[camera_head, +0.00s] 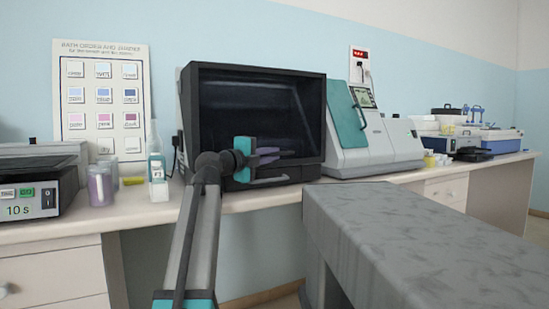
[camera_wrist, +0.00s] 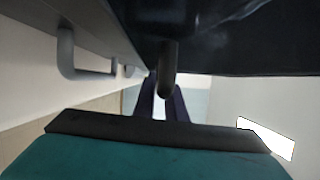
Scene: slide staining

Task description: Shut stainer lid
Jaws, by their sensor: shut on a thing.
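The stainer (camera_head: 262,105) is a black box with a large, dark, glossy front on the counter in the head view. I cannot tell from here whether its lid stands fully down or a little open. My gripper (camera_head: 272,156), teal with dark purple fingers, is at the lower part of that front. In the wrist view, the fingers (camera_wrist: 164,100) are closed about a dark, rounded handle bar (camera_wrist: 168,70) below the dark panel (camera_wrist: 235,40). The fingers hide part of the handle, and my arm covers the stainer's lower left corner.
A bottle (camera_head: 157,165) and a purple jar (camera_head: 100,185) stand left of the stainer, near a chart (camera_head: 102,95). A grey machine with a teal cover (camera_head: 345,115) stands close on its right. A grey slab-like surface (camera_head: 410,235) fills the right foreground.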

